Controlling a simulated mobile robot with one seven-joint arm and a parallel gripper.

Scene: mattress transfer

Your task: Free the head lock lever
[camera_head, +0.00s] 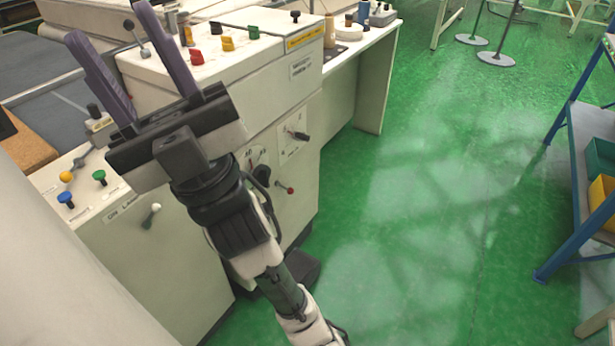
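My gripper (108,24) is open, with its two purple fingers apart and nothing visible between them. It is above the left part of a cream machine (265,85). Several levers show, and I cannot tell which is the head lock lever. A lever with a black ball knob (129,26) stands on the machine's top, close to the fingers in the picture. A black-handled lever (299,135) sticks out of a plate on the front. A red-knobbed lever (285,188) is below it. A pale-knobbed lever (154,209) is on the lower left front. My arm hides part of the front.
Red, yellow, green and black knobs (228,43) stand on the machine's top panel. Green and blue knobs (66,199) are at the left. A white side table (378,40) holds small items. A blue rack (575,180) with bins is at right. The green floor between is mostly clear.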

